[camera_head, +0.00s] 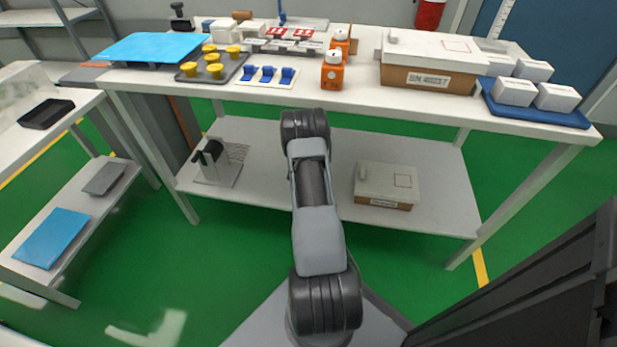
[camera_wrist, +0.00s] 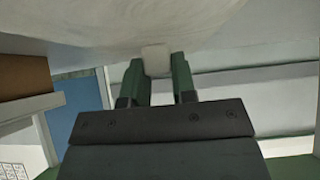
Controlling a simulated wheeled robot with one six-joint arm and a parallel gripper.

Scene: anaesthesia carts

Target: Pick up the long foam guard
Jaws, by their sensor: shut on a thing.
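In the wrist view, the two dark green fingers of my gripper (camera_wrist: 157,80) are closed on a small pale block (camera_wrist: 156,59). The block's near face shows between the fingertips. Its full length is hidden, so I cannot tell from its shape whether it is the long foam guard. A broad pale surface (camera_wrist: 150,22) fills the top of the wrist view, just above the block. I cannot tell whether the two touch. In the head view my arm reaches toward the table's front edge, and my gripper is hidden behind the arm. No long foam guard stands out there.
The white table (camera_head: 345,98) carries a blue sheet (camera_head: 150,47), yellow knobs, orange bottles, a large white-lidded box (camera_head: 428,60) and a blue tray (camera_head: 540,114) of white boxes. Its lower shelf (camera_head: 270,175) holds a black-and-silver device (camera_head: 215,160) and a smaller box (camera_head: 387,184).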

